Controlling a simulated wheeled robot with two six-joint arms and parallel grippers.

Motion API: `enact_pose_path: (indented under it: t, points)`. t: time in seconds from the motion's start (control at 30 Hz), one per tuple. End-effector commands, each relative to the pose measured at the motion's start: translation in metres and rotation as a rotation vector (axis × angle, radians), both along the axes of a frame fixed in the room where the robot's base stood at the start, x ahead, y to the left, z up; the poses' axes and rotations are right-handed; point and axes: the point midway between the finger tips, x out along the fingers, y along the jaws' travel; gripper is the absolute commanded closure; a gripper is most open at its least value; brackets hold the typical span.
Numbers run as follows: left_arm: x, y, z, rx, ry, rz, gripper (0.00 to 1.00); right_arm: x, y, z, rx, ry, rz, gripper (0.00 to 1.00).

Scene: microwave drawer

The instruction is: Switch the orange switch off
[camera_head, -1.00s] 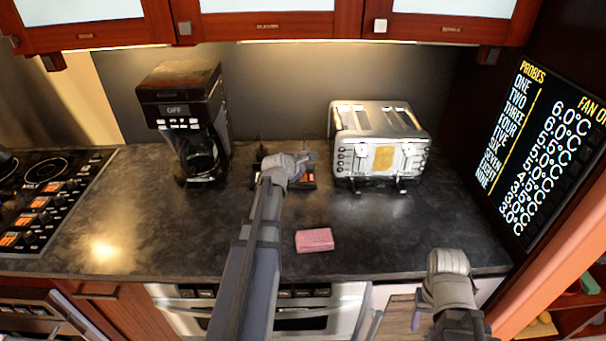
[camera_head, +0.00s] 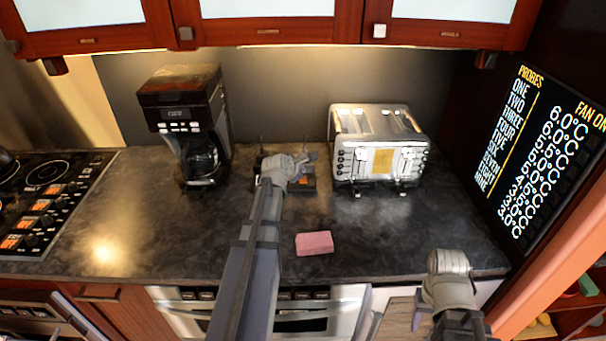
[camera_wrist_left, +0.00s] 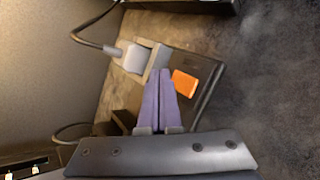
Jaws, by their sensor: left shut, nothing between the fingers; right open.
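In the head view the switch (camera_head: 305,180) shows at the back of the counter, partly behind my left gripper (camera_head: 304,163). In the left wrist view my left gripper (camera_wrist_left: 161,74) is shut and empty. Its purple fingertips appear just left of the switch, over the box; I cannot tell whether they touch it. My right gripper (camera_head: 447,270) is low at the counter's front right, far from the switch; its fingers are hard to make out.
A coffee maker (camera_head: 186,125) stands left of the box and a silver toaster (camera_head: 378,150) stands close on its right. A pink sponge (camera_head: 314,243) lies in front. Cables (camera_wrist_left: 90,37) run beside the box. Cabinets (camera_head: 270,27) hang above. The front counter is mostly clear.

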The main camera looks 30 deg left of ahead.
Motion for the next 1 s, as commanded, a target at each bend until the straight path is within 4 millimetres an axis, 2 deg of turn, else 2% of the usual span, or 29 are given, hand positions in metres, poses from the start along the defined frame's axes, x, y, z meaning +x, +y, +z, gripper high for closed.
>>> enact_pose_path:
  t: [0.4,0.9,1.0]
  points:
    - [0.000,0.000,0.004,0.000,0.000,0.000,1.00,0.000,0.000,0.004,0.000,0.000,0.000,0.50]
    - [-0.005,-0.003,0.049,0.000,0.000,0.000,1.00,0.000,0.000,0.050,0.000,0.000,0.000,0.50]
    - [-0.005,-0.003,0.052,0.000,0.000,0.000,1.00,0.000,0.000,0.052,0.000,0.000,0.000,0.50]
